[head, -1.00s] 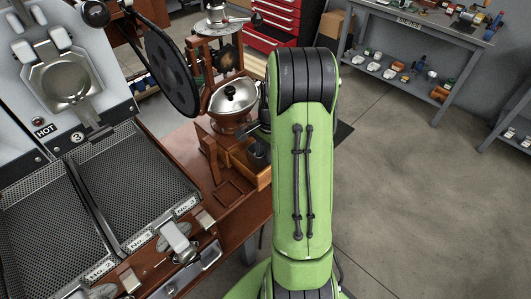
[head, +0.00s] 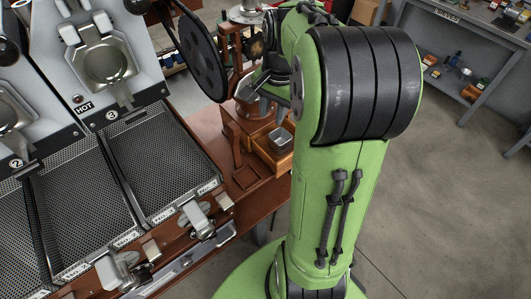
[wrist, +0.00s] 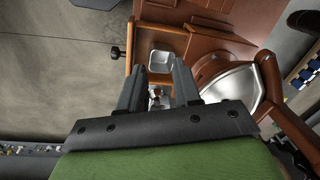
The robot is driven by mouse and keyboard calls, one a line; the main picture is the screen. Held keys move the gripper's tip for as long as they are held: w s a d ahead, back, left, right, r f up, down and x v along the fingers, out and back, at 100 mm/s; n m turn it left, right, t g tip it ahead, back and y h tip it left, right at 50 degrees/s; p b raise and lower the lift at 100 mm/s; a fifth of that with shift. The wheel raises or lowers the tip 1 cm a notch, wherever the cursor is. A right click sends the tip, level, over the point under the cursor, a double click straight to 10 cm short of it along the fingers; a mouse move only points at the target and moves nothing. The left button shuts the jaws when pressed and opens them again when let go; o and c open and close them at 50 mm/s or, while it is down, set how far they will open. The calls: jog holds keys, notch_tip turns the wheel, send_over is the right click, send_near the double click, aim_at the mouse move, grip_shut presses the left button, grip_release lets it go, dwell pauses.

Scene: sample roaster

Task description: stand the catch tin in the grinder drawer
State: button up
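The catch tin (head: 280,139) is a small square metal tin. It stands upright, open side up, inside the pulled-out wooden grinder drawer (head: 277,160). In the wrist view the tin (wrist: 165,62) sits within the walls of the drawer (wrist: 158,30), ahead of my fingertips. My gripper (head: 272,97) is above and behind the drawer in the head view, apart from the tin. In the wrist view the two fingers of my gripper (wrist: 159,68) are spread with nothing held between them. The drawer floor is mostly hidden.
The grinder (head: 249,108) with its metal hopper rises beside the drawer, close to my gripper, and shows in the wrist view (wrist: 232,90). The roaster with perforated trays (head: 160,165) fills the left. A grey shelf bench (head: 455,85) stands far right. Open floor lies right of the counter.

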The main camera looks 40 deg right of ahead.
jog(key=s+a+r+n+t, duration=0.1)
jog(key=s+a+n+t, duration=0.1)
jog(key=s+a+n, duration=0.4)
jog(key=s+a+r+n+t, duration=0.2)
jog(key=s+a+n, duration=0.5)
jog(key=a, duration=0.3)
jog(key=shift+s+r, duration=0.25)
jog(key=shift+s, duration=0.6)
jog(key=shift+a, duration=0.1)
